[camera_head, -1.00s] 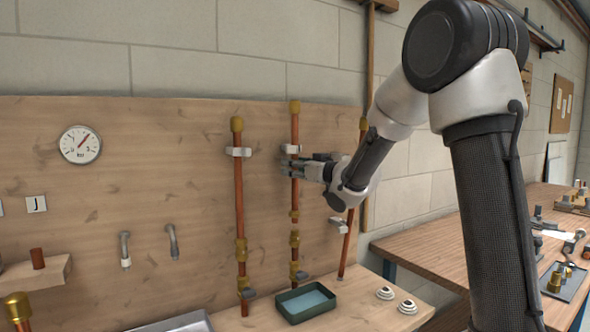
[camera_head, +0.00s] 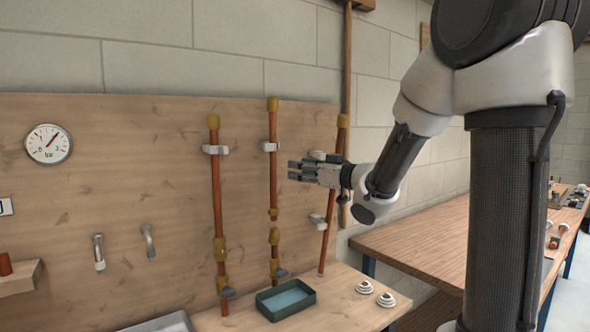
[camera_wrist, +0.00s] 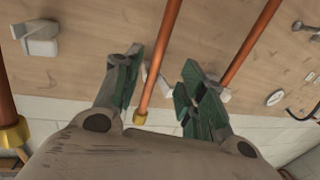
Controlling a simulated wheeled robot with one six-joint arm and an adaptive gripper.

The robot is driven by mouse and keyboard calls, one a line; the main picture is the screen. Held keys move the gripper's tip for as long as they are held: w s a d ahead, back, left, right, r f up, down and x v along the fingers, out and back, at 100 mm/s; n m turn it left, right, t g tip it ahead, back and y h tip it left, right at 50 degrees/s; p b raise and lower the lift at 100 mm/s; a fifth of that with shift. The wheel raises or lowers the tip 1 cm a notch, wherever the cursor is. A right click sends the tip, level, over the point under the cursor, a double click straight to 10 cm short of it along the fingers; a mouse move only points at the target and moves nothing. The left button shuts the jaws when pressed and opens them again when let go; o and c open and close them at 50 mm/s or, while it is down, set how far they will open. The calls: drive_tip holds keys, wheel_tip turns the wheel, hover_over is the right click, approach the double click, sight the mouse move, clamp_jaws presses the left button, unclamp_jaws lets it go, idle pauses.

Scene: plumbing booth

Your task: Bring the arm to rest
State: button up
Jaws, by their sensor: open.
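My gripper (camera_head: 291,171) is in front of the wooden panel in the head view, just right of the middle copper pipe (camera_head: 273,165). Its fingers point left towards that pipe. In the wrist view the two green-grey fingers (camera_wrist: 160,88) are spread apart with nothing held between them. A copper pipe (camera_wrist: 163,55) with a brass end shows beyond the gap between the fingers, and I cannot tell how near it is. My arm reaches in from the right of the head view.
A left copper pipe (camera_head: 216,190) and a right one (camera_head: 333,215) are clipped to the panel (camera_head: 100,190). A green tray (camera_head: 286,299) and two white flanges (camera_head: 375,293) sit on the ledge below. A gauge (camera_head: 48,143) hangs left. A wooden workbench (camera_head: 420,240) stands at right.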

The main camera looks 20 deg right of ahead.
idle(0.4)
drive_tip(key=s+d+f+m+g+h, duration=0.2)
drive_tip(key=d+f+m+g+h, duration=0.15)
drive_tip(key=d+f+h, duration=0.6)
drive_tip(key=s+d+f+m+g, duration=0.1)
drive_tip(key=s+d+f+g, duration=0.4)
drive_tip(key=s, duration=0.4)
drive_tip(key=s+a+r+g, duration=0.1)
drive_tip(key=s+a, duration=0.1)
drive_tip(key=s, duration=0.9)
drive_tip(key=s+a+r+m+g, duration=0.1)
drive_tip(key=s+a+g, duration=0.1)
drive_tip(key=s, duration=0.9)
drive_tip(key=shift+s+a+r+y, duration=0.2)
drive_tip(key=shift+a+y, duration=0.15)
drive_tip(key=shift+a, duration=0.4)
